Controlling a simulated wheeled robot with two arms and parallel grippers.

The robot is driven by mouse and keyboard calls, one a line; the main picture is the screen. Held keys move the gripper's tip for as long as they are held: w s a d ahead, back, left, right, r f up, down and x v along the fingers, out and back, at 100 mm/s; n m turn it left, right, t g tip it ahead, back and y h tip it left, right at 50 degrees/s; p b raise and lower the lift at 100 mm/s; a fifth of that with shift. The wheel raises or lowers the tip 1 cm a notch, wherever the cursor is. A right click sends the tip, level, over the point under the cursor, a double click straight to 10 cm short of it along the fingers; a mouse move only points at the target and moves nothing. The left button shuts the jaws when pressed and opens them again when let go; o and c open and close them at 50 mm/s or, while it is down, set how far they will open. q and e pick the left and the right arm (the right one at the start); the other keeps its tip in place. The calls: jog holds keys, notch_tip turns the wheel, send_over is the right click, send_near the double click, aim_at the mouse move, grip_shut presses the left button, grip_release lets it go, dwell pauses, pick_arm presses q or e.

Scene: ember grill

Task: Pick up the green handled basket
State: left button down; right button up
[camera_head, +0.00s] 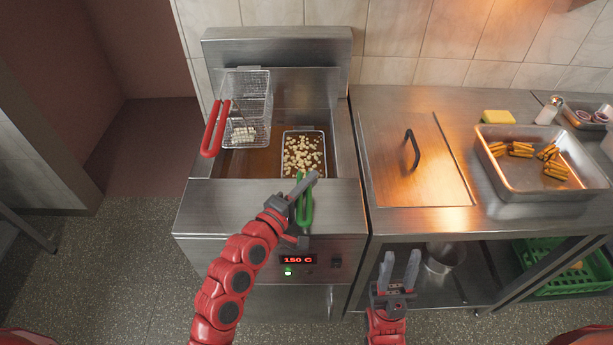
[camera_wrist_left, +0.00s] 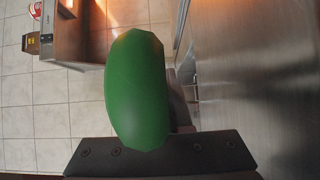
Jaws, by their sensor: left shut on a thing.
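The green handled basket (camera_head: 304,151) sits in the right side of the fryer well, with pale cubed food in the oil inside it. Its green handle (camera_head: 306,208) sticks out over the fryer's front edge. My left gripper (camera_head: 303,184) is shut on the green handle, which also fills the middle of the left wrist view (camera_wrist_left: 138,90). The part of the handle between the jaws is hidden. My right gripper (camera_head: 400,268) is open and empty, low in front of the steel counter.
A second basket with a red handle (camera_head: 215,128) hangs at the left of the fryer (camera_head: 260,205). To the right, the counter holds a lid (camera_head: 412,160), a steel tray (camera_head: 500,178) of fries and a yellow sponge (camera_head: 498,117). A green crate (camera_head: 560,280) is below.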

pick_arm(q)
notch_tip(320, 180, up, 10)
jog(key=shift+r, duration=0.1)
dwell(0.4)
notch_tip(320, 180, up, 14)
jog(key=p, duration=1.1)
jog(key=shift+r, duration=0.25)
